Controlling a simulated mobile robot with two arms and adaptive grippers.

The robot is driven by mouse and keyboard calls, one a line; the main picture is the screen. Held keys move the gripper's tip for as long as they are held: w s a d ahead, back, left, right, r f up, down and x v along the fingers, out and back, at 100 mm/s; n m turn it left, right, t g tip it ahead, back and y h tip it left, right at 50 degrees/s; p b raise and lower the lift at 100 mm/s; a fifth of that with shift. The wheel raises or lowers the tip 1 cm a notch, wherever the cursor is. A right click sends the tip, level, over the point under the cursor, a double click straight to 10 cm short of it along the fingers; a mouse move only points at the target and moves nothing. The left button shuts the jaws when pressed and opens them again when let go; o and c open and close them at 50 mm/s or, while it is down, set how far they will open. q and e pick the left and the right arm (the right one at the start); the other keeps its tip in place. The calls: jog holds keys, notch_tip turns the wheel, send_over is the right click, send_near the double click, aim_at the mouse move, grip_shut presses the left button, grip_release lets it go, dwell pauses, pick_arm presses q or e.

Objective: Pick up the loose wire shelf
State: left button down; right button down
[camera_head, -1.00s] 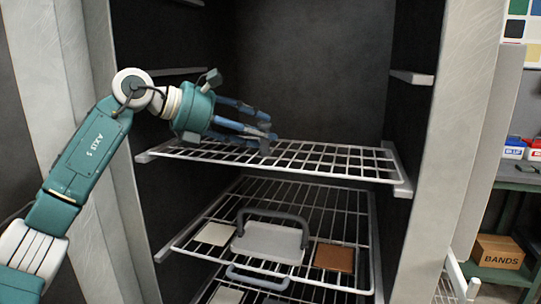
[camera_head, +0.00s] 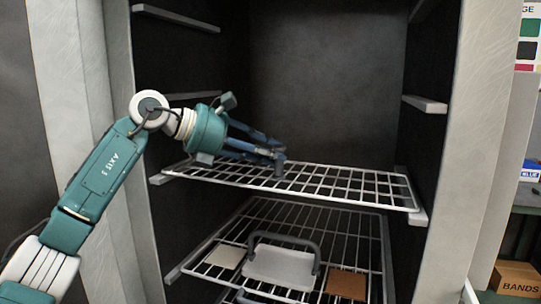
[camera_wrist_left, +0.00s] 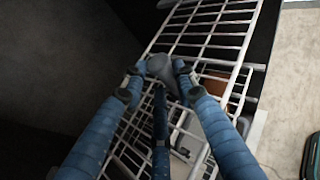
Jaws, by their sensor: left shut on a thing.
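The wire shelf (camera_head: 345,191) is a white wire grid, lying roughly level across the upper part of the dark cabinet. My left gripper (camera_head: 279,163) reaches in from the left with its blue fingers shut on a grey upright piece at the shelf, around the middle of its length. In the left wrist view, the fingers (camera_wrist_left: 158,75) close around this rounded grey piece, with the shelf's white wires (camera_wrist_left: 215,42) beyond and below. Whether the shelf touches its side ledges is hard to tell. My right gripper is not in view.
A lower wire rack (camera_head: 345,235) carries a white tray with a grey handle (camera_head: 282,266), a pale plate (camera_head: 226,257) and a brown plate (camera_head: 347,284). Side ledges (camera_head: 425,104) stick out from the walls. A BANDS box (camera_head: 518,280) stands outside right.

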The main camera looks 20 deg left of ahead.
pick_arm(q)
notch_tip(320, 180, up, 12)
jog(key=p, duration=1.1)
jog(key=s+a+b, duration=0.2)
jog(key=s+b, duration=0.8)
jog(key=s, duration=3.5)
jog(key=w+r+p, duration=0.4)
jog(key=r+p, duration=0.2)
jog(key=r, duration=0.4)
jog(key=w+r+p, duration=0.3)
jog(key=r+p, duration=0.3)
jog(key=r, duration=0.4)
jog(key=w+r+p, duration=0.4)
jog(key=r+p, duration=0.2)
jog(key=r, duration=0.4)
jog(key=w+d+p, duration=0.1)
jog(key=w+p, duration=0.5)
jog(key=w, duration=2.8)
jog(key=shift+d+n, duration=0.35)
jog(key=shift+n, duration=0.05)
